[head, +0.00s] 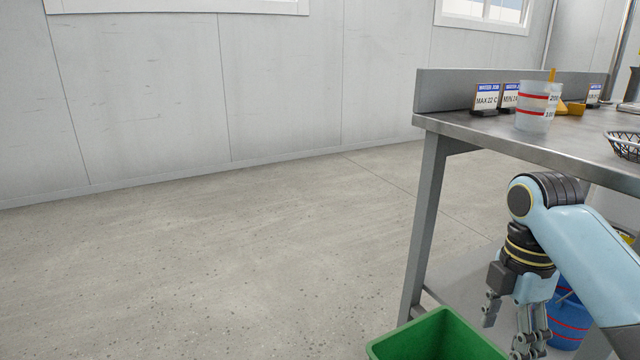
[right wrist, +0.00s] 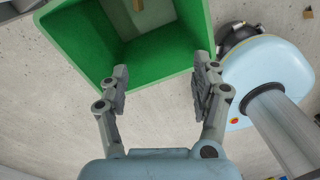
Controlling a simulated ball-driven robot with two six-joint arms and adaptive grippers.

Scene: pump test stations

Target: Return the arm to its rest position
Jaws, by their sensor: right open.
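My right arm comes in from the right in the head view, bent down in front of the steel table. Its right gripper (head: 508,325) hangs below the table top, close to the green bin (head: 440,340). In the right wrist view the right gripper (right wrist: 162,90) has its two fingers spread apart with nothing between them. The green bin also shows there (right wrist: 158,52), beyond the fingertips, with a small tan piece inside. My left gripper is not in view.
A steel table (head: 470,130) stands at the right, bearing a clear beaker (head: 533,118) with red bands, small signs (head: 487,97) and a black wire basket (head: 625,144). A blue bucket (head: 568,315) is beneath it, partly hidden by my arm. The floor at left is clear.

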